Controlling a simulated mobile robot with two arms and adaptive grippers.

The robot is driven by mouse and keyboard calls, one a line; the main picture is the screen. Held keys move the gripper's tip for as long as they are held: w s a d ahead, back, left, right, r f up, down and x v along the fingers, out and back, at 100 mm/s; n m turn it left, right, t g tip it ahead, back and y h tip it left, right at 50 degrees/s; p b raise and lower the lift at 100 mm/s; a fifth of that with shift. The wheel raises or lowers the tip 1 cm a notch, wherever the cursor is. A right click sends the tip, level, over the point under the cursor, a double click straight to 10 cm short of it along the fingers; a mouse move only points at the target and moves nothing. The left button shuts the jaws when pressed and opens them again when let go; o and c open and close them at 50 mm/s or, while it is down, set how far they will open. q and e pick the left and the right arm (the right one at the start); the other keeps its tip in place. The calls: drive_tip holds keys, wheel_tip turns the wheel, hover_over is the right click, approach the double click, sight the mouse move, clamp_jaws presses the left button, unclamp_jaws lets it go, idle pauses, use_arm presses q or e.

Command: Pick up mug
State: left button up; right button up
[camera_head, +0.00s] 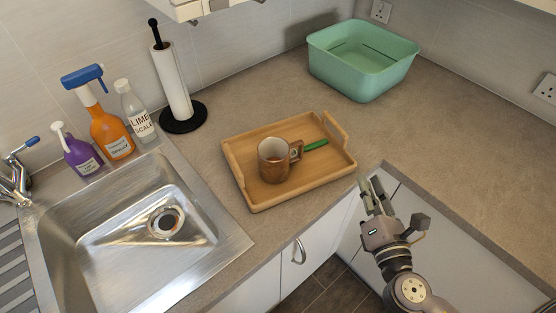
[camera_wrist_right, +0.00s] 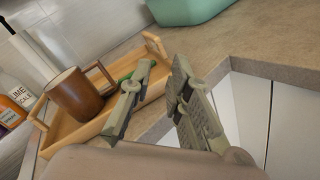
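A brown mug (camera_head: 274,160) stands upright on a wooden tray (camera_head: 233,178) on the counter, its handle toward the right in the head view. It also shows in the right wrist view (camera_wrist_right: 75,97), left of the fingers. My right gripper (camera_head: 369,187) is beside the counter's front edge, to the right of the tray and apart from the mug. Its two fingers are spread with nothing between them, as the right wrist view (camera_wrist_right: 160,90) shows. My left gripper is not in either view.
A green object (camera_head: 316,144) lies on the tray beside the mug handle. A green basin (camera_head: 352,68) stands at the back. A paper towel holder (camera_head: 174,82), spray bottles (camera_head: 110,132) and a sink (camera_head: 118,250) are at the left. The right counter is clear.

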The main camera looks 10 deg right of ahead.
drive_tip(key=s+a+n+y, duration=0.2)
drive_tip(key=a+n+y, duration=0.4)
drive_tip(key=n, duration=0.5)
drive_tip(key=p, duration=0.5)
approach(302, 148)
drive_tip(key=shift+n+g, duration=0.3)
drive_tip(key=x, duration=0.4)
drive_tip(key=shift+w+d+r, duration=0.1)
drive_tip(key=shift+d+r, duration=0.05)
drive_tip(key=shift+r, duration=0.15)
drive_tip(key=shift+p+x, duration=0.55)
drive_tip(key=shift+x, duration=2.95)
drive_tip(key=shift+f, duration=0.1)
drive_tip(key=shift+c, duration=0.2)
clamp_jaws()
